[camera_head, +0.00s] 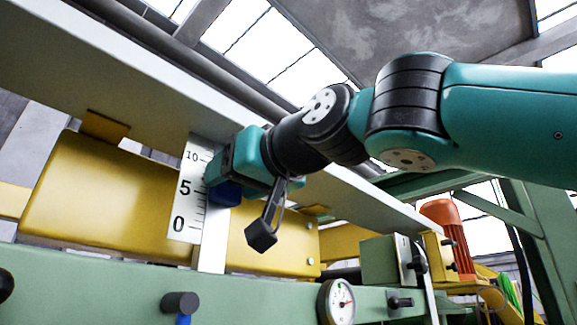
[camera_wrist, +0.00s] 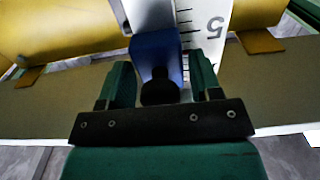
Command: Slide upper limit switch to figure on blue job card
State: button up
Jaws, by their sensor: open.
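A blue slider (camera_head: 226,195) with a black knob sits on a vertical metal bar beside a white scale (camera_head: 188,205) marked 0, 5 and 10. It is near the height of the 5; the exact reading cannot be told. My gripper (camera_head: 212,182) is at the slider and partly covers it. In the wrist view the blue slider (camera_wrist: 157,52) and its black knob (camera_wrist: 160,88) stand between the open fingers of my gripper (camera_wrist: 161,80), with a gap on both sides. The scale's 5 (camera_wrist: 215,27) shows beyond the right finger. No blue job card can be made out.
A yellow panel (camera_head: 100,190) lies behind the scale, under a long pale beam (camera_head: 110,85). Below runs a green rail (camera_head: 120,285) with a dial gauge (camera_head: 337,302) and black knobs. A green box (camera_head: 380,262) and an orange motor (camera_head: 445,225) stand to the right.

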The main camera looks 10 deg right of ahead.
jog(key=b+v, duration=0.6)
jog(key=v, duration=1.1)
jog(key=shift+s, duration=0.2)
jog(key=shift+d, duration=0.1)
